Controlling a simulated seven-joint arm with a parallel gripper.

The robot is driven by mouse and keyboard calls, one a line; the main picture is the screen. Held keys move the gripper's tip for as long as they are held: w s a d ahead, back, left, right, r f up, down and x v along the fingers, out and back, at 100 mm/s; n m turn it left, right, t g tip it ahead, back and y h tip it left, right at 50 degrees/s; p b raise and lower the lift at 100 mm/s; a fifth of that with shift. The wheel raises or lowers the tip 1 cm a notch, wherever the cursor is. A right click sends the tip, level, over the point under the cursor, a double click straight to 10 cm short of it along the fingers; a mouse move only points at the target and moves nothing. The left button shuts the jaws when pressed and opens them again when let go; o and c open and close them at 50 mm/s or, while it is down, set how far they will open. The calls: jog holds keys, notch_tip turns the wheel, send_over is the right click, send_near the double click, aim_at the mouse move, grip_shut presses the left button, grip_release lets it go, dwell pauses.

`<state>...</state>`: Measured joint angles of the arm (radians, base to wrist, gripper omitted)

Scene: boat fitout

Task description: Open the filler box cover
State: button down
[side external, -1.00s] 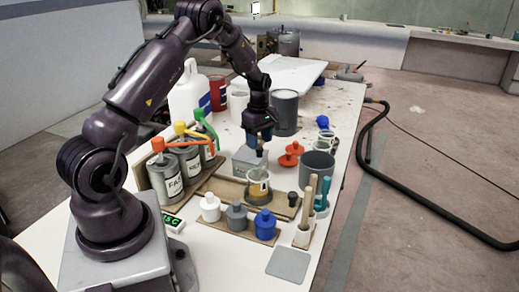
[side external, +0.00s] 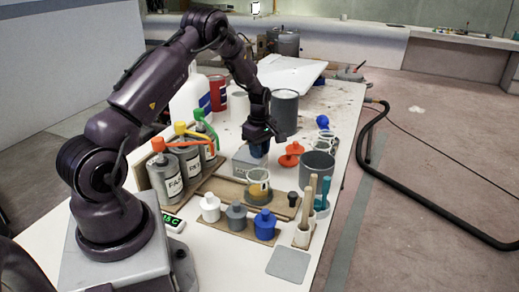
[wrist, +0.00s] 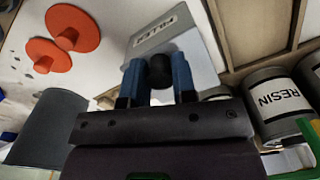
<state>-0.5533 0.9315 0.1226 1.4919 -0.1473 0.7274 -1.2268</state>
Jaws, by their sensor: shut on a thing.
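The filler box (side external: 246,162) is a grey box on the table beyond the wooden tray. In the wrist view its grey cover (wrist: 172,32) carries lettering that reads as FILLER, and a round black knob (wrist: 161,71) stands on it. My gripper (wrist: 157,78) has its two blue fingers on either side of the knob, shut on it. In the side view my gripper (side external: 258,149) is low over the box and hides part of the cover. I see no gap between cover and box.
Labelled cans with coloured pumps stand in a wooden rack, including a resin can (wrist: 277,103). Orange-red lids (side external: 291,153) and a grey pot (side external: 317,169) are to the right of the box. A clear cup (side external: 258,185) stands in front.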

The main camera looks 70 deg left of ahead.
jog(key=w+d, duration=0.5)
jog(key=shift+w+d, duration=0.35)
jog(key=shift+w, duration=0.05)
jog(key=c, duration=0.9)
grip_release()
jog(key=shift+r, duration=0.1)
notch_tip(320, 180, up, 13)
jog(key=shift+f, duration=0.1)
